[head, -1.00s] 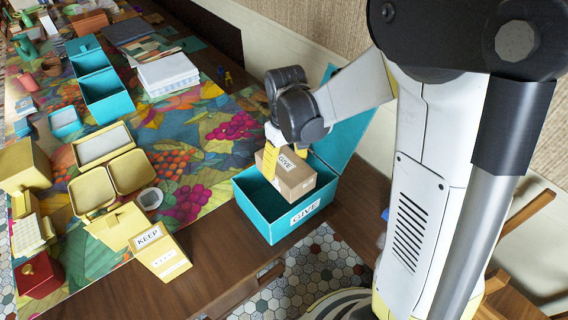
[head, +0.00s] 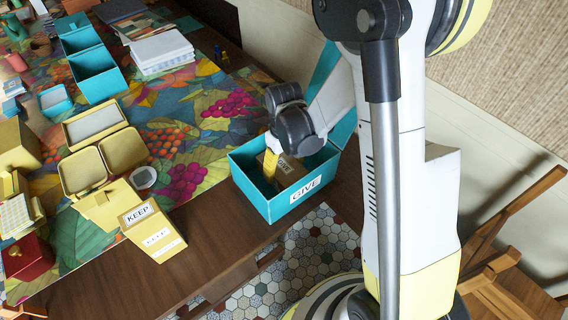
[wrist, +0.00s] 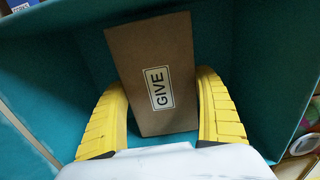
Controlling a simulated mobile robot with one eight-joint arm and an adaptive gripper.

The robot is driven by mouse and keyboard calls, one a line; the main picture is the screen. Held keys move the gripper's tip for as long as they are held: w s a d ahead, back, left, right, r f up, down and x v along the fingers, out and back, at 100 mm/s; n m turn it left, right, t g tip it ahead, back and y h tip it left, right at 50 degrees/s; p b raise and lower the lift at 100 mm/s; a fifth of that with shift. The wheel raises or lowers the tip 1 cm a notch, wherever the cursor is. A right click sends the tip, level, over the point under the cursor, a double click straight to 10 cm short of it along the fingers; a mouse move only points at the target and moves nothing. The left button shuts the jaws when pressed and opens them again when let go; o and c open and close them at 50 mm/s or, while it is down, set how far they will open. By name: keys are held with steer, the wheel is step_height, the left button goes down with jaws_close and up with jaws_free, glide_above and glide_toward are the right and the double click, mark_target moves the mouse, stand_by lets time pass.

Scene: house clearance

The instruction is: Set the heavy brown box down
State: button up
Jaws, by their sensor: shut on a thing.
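The brown box (wrist: 150,62) bears a GIVE label and is down inside the teal GIVE box (head: 288,203). In the head view the brown box (head: 290,172) shows only in part, behind the teal walls and my arm. My gripper (wrist: 165,112) has its yellow fingers on both sides of the brown box, shut on it. In the head view my gripper (head: 271,165) reaches down into the teal box. I cannot tell whether the brown box touches the teal box's floor.
A yellow KEEP box (head: 152,232) stands to the left on the table. Yellow trays (head: 82,170), teal bins (head: 98,78) and a stack of white books (head: 162,52) lie farther off. A wooden chair (head: 505,270) is at the right.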

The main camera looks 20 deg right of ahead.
steer(key=shift+r, duration=0.1)
steer(key=o, duration=1.4)
step_height(320, 180, up, 12)
steer(key=p, duration=0.5)
step_height(320, 180, up, 9)
steer(key=m+t, duration=0.1)
steer(key=t, duration=0.2)
glide_above(284, 166)
steer(key=s, duration=0.5)
steer(key=s+r+m+t, duration=0.1)
steer(key=s+r, duration=0.1)
steer(key=s+r+t, duration=0.1)
steer(key=s+r, duration=0.1)
steer(key=s, duration=0.1)
steer(key=s+r+m+t, duration=0.1)
steer(key=s+t, duration=0.1)
steer(key=shift+s+r+m, duration=0.3)
steer(key=shift+s+r, duration=0.1)
